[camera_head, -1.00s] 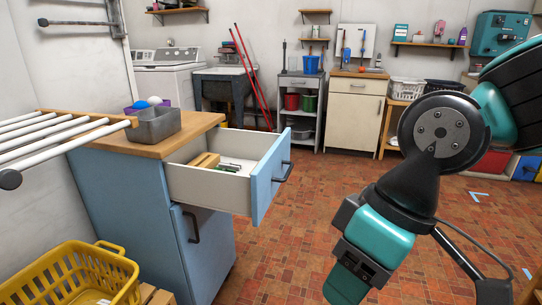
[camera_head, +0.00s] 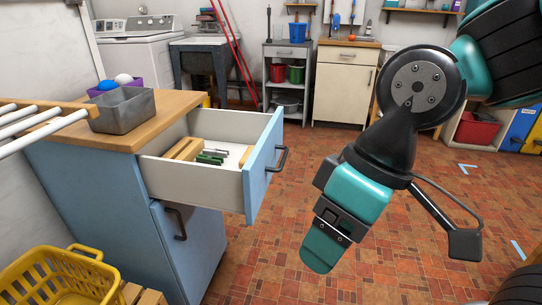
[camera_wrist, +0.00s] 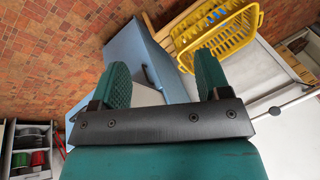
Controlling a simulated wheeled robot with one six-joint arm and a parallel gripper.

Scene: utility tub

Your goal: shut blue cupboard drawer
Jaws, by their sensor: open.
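The blue cupboard (camera_head: 90,205) stands at the left in the head view, with a wooden top. Its upper drawer (camera_head: 262,172) is pulled well out, its blue front and dark handle (camera_head: 282,160) facing right. Inside lie a wooden block and small green and grey items. The lower door (camera_head: 190,245) looks shut. My gripper (camera_head: 318,250) points down, to the right of the drawer front and apart from it. It is open and empty. In the wrist view my gripper's two fingers (camera_wrist: 163,78) are spread, with part of the blue cupboard (camera_wrist: 132,42) beyond them.
A grey metal bin (camera_head: 122,110) stands on the cupboard top, beside a white-barred rack (camera_head: 30,120). A yellow basket (camera_head: 60,275) is at the lower left, near the cupboard. The tiled floor (camera_head: 285,265) right of the drawer is clear.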

